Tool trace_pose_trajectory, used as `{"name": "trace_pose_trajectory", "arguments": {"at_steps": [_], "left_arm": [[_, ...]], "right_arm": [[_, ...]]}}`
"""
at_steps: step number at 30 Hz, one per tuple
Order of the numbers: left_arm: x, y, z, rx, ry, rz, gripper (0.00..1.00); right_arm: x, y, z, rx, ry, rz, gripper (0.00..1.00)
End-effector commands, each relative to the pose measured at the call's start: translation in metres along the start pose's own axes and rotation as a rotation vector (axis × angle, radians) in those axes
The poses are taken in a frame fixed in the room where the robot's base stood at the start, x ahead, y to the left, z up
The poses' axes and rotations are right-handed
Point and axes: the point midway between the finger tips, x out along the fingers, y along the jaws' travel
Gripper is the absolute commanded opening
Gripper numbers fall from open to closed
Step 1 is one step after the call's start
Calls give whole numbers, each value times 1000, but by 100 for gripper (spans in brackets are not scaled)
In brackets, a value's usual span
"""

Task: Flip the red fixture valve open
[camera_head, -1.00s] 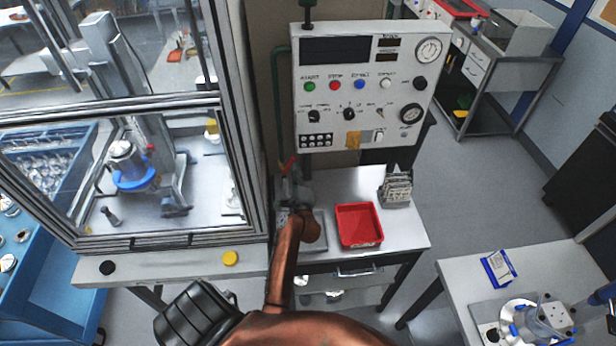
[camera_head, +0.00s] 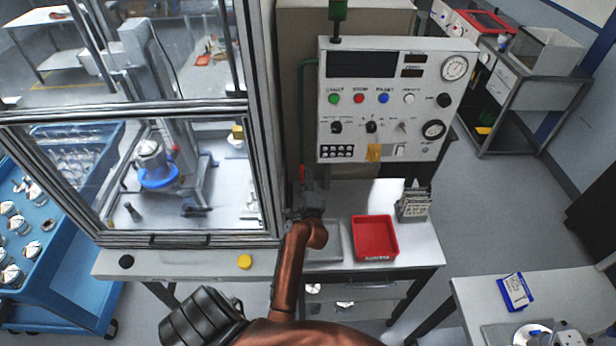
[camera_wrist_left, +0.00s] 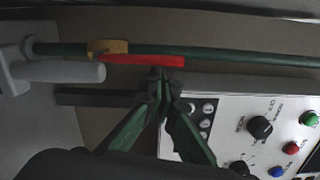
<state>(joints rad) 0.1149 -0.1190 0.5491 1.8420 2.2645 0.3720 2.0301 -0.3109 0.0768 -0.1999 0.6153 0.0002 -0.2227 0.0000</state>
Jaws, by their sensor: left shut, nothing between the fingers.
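The red valve lever (camera_wrist_left: 142,60) lies along a green pipe (camera_wrist_left: 225,57) in the left wrist view, with a brass-coloured valve body (camera_wrist_left: 108,47) at its left end. In the head view only a small red bit of the lever (camera_head: 303,173) shows above my left gripper (camera_head: 308,192), beside the control panel. In the left wrist view my left gripper (camera_wrist_left: 164,78) is shut and empty, its tips close to the lever's right end. I cannot tell whether they touch it. My right gripper is not in view.
The control panel (camera_head: 390,112) with buttons and gauges stands just right of the pipe. A grey cylinder (camera_wrist_left: 60,72) is left of the lever in the wrist view. A red tray (camera_head: 375,238) and a card rack (camera_head: 413,203) are on the bench. A glazed enclosure (camera_head: 262,130) is at left.

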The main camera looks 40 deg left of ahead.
Motion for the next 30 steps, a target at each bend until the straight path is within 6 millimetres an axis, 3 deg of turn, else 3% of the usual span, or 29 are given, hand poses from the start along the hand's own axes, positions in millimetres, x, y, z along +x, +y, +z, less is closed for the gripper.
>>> {"name": "trace_pose_trajectory", "arguments": {"at_steps": [13,24,30], "left_arm": [[1,-8,6,1,-7,-1,0],[2,-74,18,2,-4,-6,0],[1,-94,21,0,-1,-2,0]], "right_arm": [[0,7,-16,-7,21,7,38],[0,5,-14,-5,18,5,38],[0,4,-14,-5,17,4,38]]}}
